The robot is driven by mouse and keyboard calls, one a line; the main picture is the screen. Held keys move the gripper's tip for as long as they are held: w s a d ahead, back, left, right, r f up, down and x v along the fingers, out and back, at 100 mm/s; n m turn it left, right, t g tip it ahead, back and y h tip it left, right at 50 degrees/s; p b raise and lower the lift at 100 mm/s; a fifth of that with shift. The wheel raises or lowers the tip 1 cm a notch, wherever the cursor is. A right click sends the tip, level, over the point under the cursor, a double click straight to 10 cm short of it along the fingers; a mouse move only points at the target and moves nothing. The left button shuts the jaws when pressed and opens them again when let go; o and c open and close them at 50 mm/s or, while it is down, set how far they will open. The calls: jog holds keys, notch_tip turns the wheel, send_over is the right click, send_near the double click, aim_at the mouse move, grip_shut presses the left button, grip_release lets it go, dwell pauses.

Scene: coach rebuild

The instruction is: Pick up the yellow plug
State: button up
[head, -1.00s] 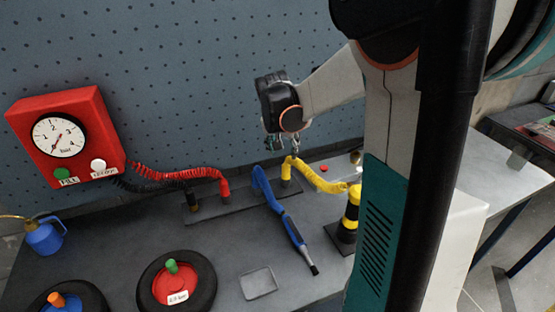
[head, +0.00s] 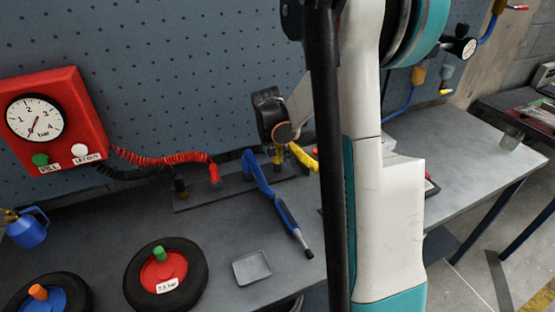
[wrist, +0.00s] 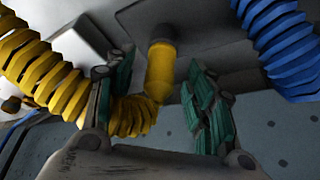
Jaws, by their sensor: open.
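The yellow plug (wrist: 160,72) stands between the two finger pads of my gripper (wrist: 158,95) in the wrist view. The green-padded fingers are open, with gaps on both sides of the plug. In the head view the yellow plug (head: 278,156) sits on the dark strip on the bench, just below my dark wrist (head: 270,115). My arm hides most of the yellow hose (head: 302,156) there, and the fingertips are not clear in that view.
A blue hose (head: 256,172) with a dark-tipped tool lies right beside the plug; it shows close in the wrist view (wrist: 280,45). A red hose (head: 185,158) joins the strip farther left. A red gauge box (head: 55,118), wheels and a grey tray (head: 252,267) stand left and front.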

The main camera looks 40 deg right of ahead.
jog(key=shift+w+d+f, duration=0.15)
jog(key=shift+d+f, duration=0.1)
jog(key=shift+f, duration=0.4)
jog(key=shift+r, duration=0.1)
jog(key=shift+c, duration=0.5)
grip_shut()
jog(key=shift+r, duration=0.1)
notch_tip(320, 180, up, 25)
jog(key=p, duration=0.9)
jog(key=shift+f, duration=0.25)
